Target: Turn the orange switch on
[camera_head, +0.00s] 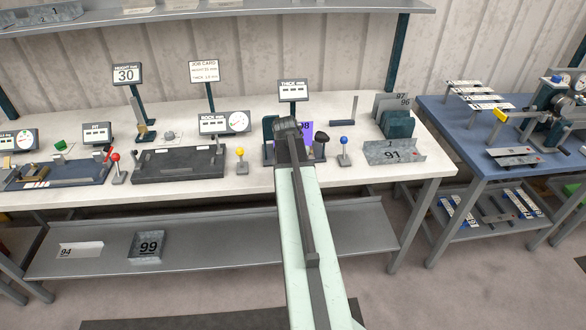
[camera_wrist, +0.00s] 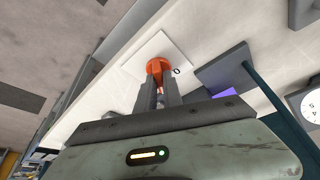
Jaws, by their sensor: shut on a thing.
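The orange switch (camera_wrist: 158,65) is a round knob on a white square plate (camera_wrist: 172,47) in the wrist view. A dark mark like a "0" shows on the plate beside the knob. My gripper (camera_wrist: 160,84) has its two grey fingers at the knob and is shut on it. In the head view my arm reaches over the front of the white bench (camera_head: 213,188) and hides the switch and my fingertips. Which way the knob is turned cannot be told.
A purple part marked 98 (camera_head: 306,133) stands just behind my arm. A blue-topped lever (camera_head: 344,152) is to the right and a yellow-topped lever (camera_head: 240,163) to the left. A THICK display (camera_head: 293,91) stands behind. A lower shelf (camera_head: 200,240) runs under the bench.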

